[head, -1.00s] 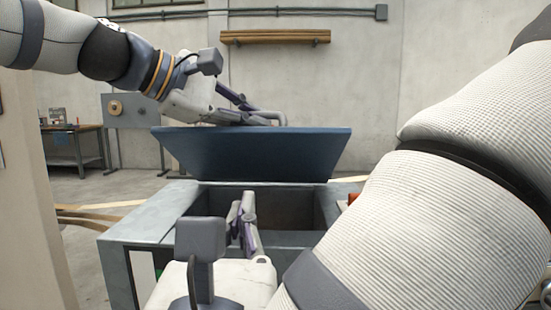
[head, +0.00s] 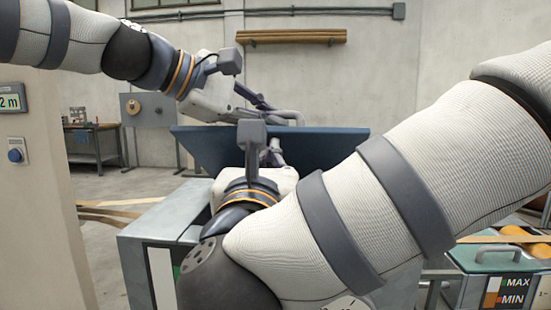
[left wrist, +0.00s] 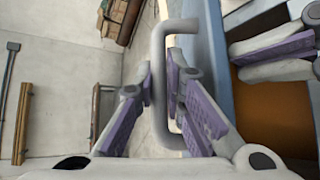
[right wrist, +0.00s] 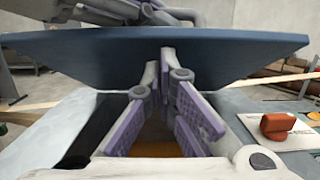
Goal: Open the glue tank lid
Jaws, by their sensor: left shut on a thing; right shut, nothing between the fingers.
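The glue tank (head: 150,235) is a grey metal box. Its blue lid (head: 330,147) is raised and tilted over the opening, and it also shows in the right wrist view (right wrist: 220,50). My left gripper (head: 285,117) is at the lid's top edge, shut on the grey bar handle (left wrist: 158,85). My right gripper (right wrist: 158,68) is shut and empty, its fingertips close against or touching the lid's near face; contact is hard to tell. Amber-brown glue (right wrist: 165,149) shows inside the tank below the fingers. In the head view, my right arm hides most of the opening.
A red object (right wrist: 278,126) sits on a pale sheet at the tank's right. A box with a handle and MAX/MIN marks (head: 505,280) stands at the far right. A pillar with a display (head: 12,102) is at the left. A workbench (head: 92,143) stands behind, near the wall.

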